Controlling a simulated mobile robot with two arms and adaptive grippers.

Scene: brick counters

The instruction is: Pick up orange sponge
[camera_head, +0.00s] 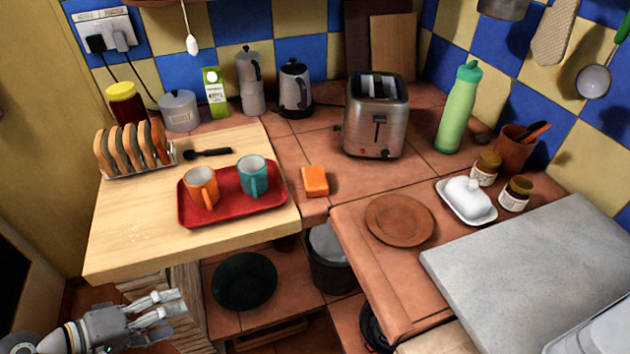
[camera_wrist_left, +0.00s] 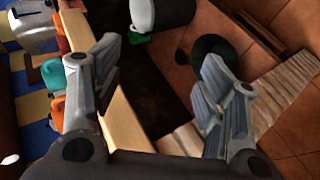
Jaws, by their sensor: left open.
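The orange sponge (camera_head: 315,181) lies on the tiled counter, just right of the red tray and in front of the toaster in the head view. My left gripper (camera_head: 165,307) is at the lower left of the head view, below the front edge of the wooden board and well away from the sponge. In the left wrist view the fingers of my left gripper (camera_wrist_left: 160,95) are spread wide with nothing between them. I cannot make out the sponge with certainty in the wrist view. My right gripper does not show.
A red tray (camera_head: 240,213) with an orange mug (camera_head: 201,188) and a teal mug (camera_head: 253,176) stands on the wooden board (camera_head: 130,232). A toaster (camera_head: 376,118) stands behind the sponge. A brown plate (camera_head: 399,221) lies to its right. The board's front edge overhangs lower shelves.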

